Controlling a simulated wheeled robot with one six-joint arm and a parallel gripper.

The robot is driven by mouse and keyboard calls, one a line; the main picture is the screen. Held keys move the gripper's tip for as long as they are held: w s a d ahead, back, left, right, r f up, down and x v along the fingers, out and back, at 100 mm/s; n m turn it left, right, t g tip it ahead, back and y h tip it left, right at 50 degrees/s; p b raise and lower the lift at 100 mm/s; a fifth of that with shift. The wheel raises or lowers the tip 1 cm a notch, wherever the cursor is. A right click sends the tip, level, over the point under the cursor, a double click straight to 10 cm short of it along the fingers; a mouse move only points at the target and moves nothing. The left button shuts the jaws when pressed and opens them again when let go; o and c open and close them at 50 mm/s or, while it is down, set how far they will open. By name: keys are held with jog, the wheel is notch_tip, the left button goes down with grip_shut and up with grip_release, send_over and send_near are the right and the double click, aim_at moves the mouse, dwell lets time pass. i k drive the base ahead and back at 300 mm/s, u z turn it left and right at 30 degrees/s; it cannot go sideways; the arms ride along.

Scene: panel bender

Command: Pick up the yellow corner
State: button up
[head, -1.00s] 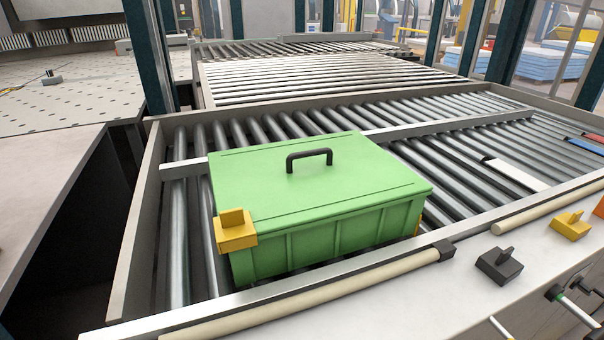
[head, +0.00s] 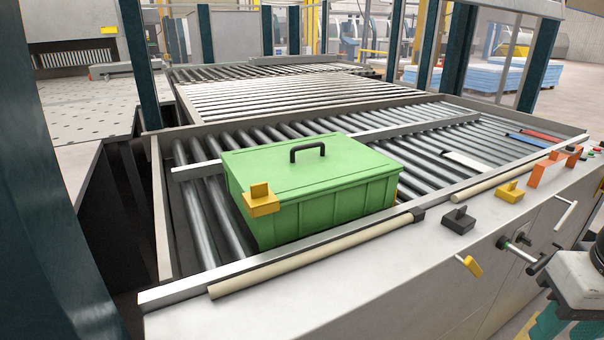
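A yellow corner (head: 261,200) with an upright tab sits on the near left top corner of the green lidded box (head: 312,172). Another yellow piece (head: 511,192) of similar shape lies on the pale front ledge, right of a black one (head: 459,220). The green box has a black handle on its lid and stands on the rollers. My gripper cannot be made out in the head view.
Roller conveyor (head: 320,95) spreads behind and right of the box. A cream bar (head: 305,262) runs along its front edge. An orange bracket (head: 553,168) stands farther right on the ledge (head: 400,265). Handles and knobs stick out from the cabinet front. A dark post (head: 60,170) fills the left.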

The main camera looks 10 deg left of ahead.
aim_at(508, 193)
jog(key=u, duration=0.75)
jog(key=i, duration=0.45)
jog(key=z, duration=0.05)
jog(key=k, duration=0.5)
jog(key=z, duration=3.1)
jog(key=k, duration=0.7)
jog(key=u, duration=1.6)
jog(key=i, duration=0.5)
jog(key=z, duration=0.05)
